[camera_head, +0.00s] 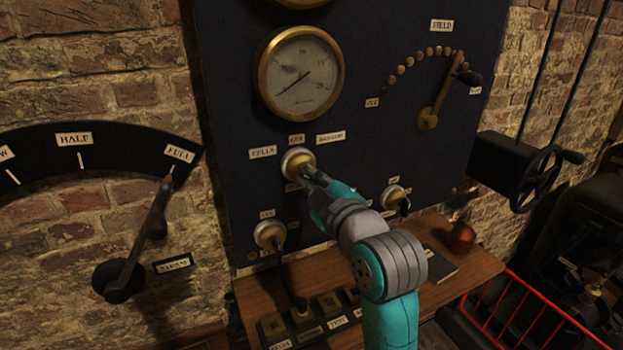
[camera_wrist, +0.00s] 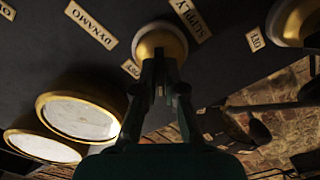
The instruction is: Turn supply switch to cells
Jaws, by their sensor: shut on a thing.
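The supply switch (camera_head: 298,161) is a round brass boss on the dark panel, with a cells label (camera_head: 263,153) at its left, an off label (camera_head: 297,140) above and a dynamo label (camera_head: 331,137) at its right. My gripper (camera_head: 315,179) reaches it from the lower right and is shut on its handle, which is mostly hidden. In the wrist view, the brass boss of the supply switch (camera_wrist: 162,42) shows just beyond my fingertips (camera_wrist: 162,82). The supply label (camera_wrist: 189,14) and dynamo label (camera_wrist: 91,25) are beside it. Which label the handle points at is unclear.
Other brass switches stand at lower left (camera_head: 269,235) and right (camera_head: 394,197). A round gauge (camera_head: 301,74) is above, a lever dial (camera_head: 428,119) upper right. A wooden shelf (camera_head: 465,260) with a dark book (camera_head: 429,264) lies below; a red rack (camera_head: 515,310) is lower right.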

